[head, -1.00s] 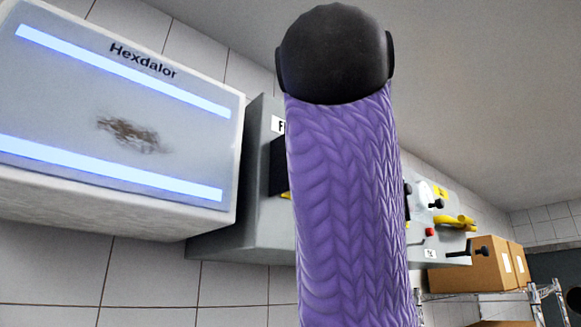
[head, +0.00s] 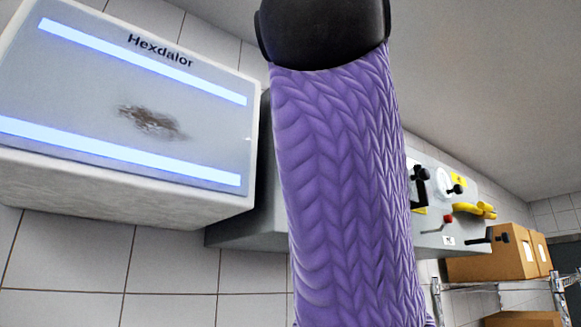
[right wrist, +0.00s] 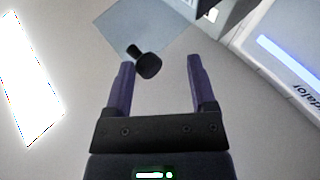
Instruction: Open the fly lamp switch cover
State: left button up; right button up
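The fly lamp (head: 215,205), a white box marked Hexdalor with two lit blue strips, hangs on the wall at the left of the head view. Its edge also shows in the right wrist view (right wrist: 285,68). A grey switch box (head: 240,232) is beside it, mostly hidden behind my purple arm. I cannot make out the fly lamp switch cover. My right gripper (right wrist: 160,72) is open in the right wrist view. A black knob on a short stem (right wrist: 148,65) appears between its fingertips, nearer the left finger; contact cannot be told. My left gripper is out of view.
Right of my arm, the grey panel carries a black part over yellow (head: 419,188), a red knob (head: 448,220), yellow handles (head: 485,210) and a black lever (head: 497,236). Cardboard boxes (head: 490,262) stand on a wire shelf (head: 500,286) farther right.

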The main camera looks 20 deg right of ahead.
jog(key=s+a+f+b, duration=0.2)
jog(key=s+a+f, duration=0.1)
jog(key=a, duration=0.4)
dwell(0.4)
jog(key=shift+f, duration=0.1)
